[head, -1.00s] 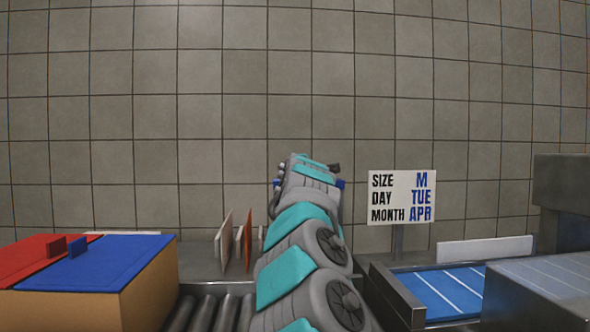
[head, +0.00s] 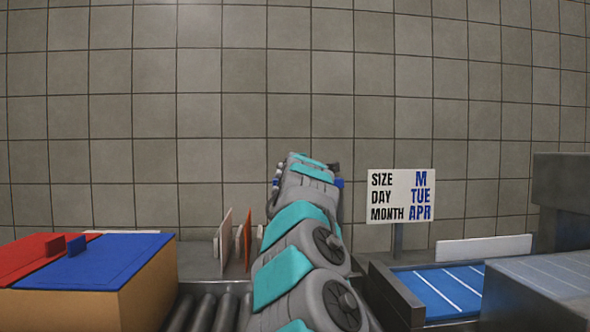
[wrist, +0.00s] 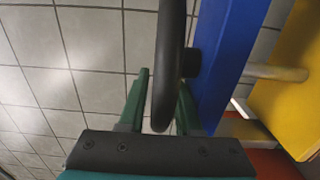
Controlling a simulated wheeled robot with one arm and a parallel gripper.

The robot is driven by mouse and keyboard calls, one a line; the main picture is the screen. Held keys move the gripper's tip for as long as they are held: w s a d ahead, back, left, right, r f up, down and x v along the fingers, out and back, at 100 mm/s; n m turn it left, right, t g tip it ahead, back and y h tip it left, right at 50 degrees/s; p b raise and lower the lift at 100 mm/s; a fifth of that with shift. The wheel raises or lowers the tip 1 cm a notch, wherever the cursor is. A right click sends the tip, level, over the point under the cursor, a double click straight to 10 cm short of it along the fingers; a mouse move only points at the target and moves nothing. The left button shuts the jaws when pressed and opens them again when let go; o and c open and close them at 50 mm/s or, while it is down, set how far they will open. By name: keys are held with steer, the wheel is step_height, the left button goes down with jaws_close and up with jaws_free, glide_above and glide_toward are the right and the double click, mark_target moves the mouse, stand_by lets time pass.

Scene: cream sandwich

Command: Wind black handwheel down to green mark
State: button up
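The black handwheel (wrist: 170,50) shows in the wrist view as a thick black rim seen edge-on, with a dark hub at its right against a blue panel (wrist: 228,60). My gripper (wrist: 163,95) has two green fingers, standing apart with the lower rim between them. A gap shows between the left finger and the rim; the rim partly covers the right finger, so contact there cannot be told. In the head view my arm hides the handwheel, and only a bit of blue (head: 339,183) shows beside the arm's end. No green mark can be made out.
A yellow block (wrist: 292,80) and a pale rod lie right of the blue panel. In the head view, a box with red and blue lids (head: 110,262) is at left, rollers (head: 205,312) beside my arm, and a sign (head: 401,196) and blue tray (head: 440,292) at right.

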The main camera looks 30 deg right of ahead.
steer(key=b+v, duration=0.2)
steer(key=v, duration=0.5)
steer(key=shift+s+b, duration=0.25)
steer(key=shift+b, duration=0.05)
steer(key=shift+a, duration=0.1)
